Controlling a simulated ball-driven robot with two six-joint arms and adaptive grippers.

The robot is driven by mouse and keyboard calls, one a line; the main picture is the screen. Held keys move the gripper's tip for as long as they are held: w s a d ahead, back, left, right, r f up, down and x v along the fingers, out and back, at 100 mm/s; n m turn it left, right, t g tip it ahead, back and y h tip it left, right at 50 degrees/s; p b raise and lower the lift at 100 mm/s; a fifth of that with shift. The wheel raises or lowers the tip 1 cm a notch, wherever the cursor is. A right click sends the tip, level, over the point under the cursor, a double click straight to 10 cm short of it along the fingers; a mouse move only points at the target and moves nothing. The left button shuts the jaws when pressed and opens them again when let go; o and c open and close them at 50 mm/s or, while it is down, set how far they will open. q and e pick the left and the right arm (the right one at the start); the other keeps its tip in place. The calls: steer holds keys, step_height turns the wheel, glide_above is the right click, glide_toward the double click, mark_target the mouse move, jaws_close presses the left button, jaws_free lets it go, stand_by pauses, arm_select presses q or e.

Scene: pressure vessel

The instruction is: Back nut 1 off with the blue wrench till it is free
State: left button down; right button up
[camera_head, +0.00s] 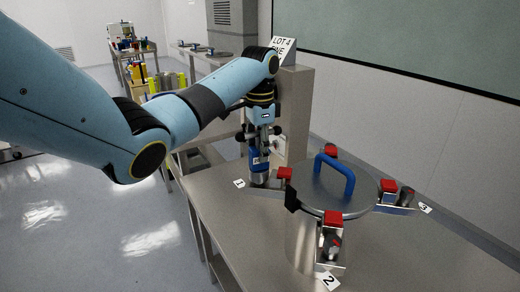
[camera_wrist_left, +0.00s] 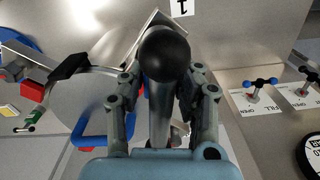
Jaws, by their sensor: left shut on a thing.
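The blue wrench (camera_head: 258,162) stands upright at the number 1 station of the pressure vessel, beside the number 1 tag (camera_head: 239,183). My left gripper (camera_head: 261,135) points down from above and is shut on it. In the left wrist view the gripper's fingers (camera_wrist_left: 160,88) lie on both sides of the wrench's grey shaft, and a black ball (camera_wrist_left: 164,54) shows there. Nut 1 is hidden under the wrench; I cannot tell how it is seated. The vessel lid (camera_head: 318,192) has a blue handle (camera_head: 335,172) and red clamp blocks. My right gripper is not in view.
The grey bench (camera_head: 400,258) is clear in front and to the right of the vessel. Tags 2 (camera_head: 328,280) and 3 (camera_head: 424,208) mark other arms. A panel with small valves (camera_wrist_left: 262,84) stands close by. A raised box with a LOT 4 sign (camera_head: 284,50) is behind.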

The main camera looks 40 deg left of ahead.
arm_select(q)
steer(key=shift+r, duration=3.55)
steer(key=shift+r, duration=0.1)
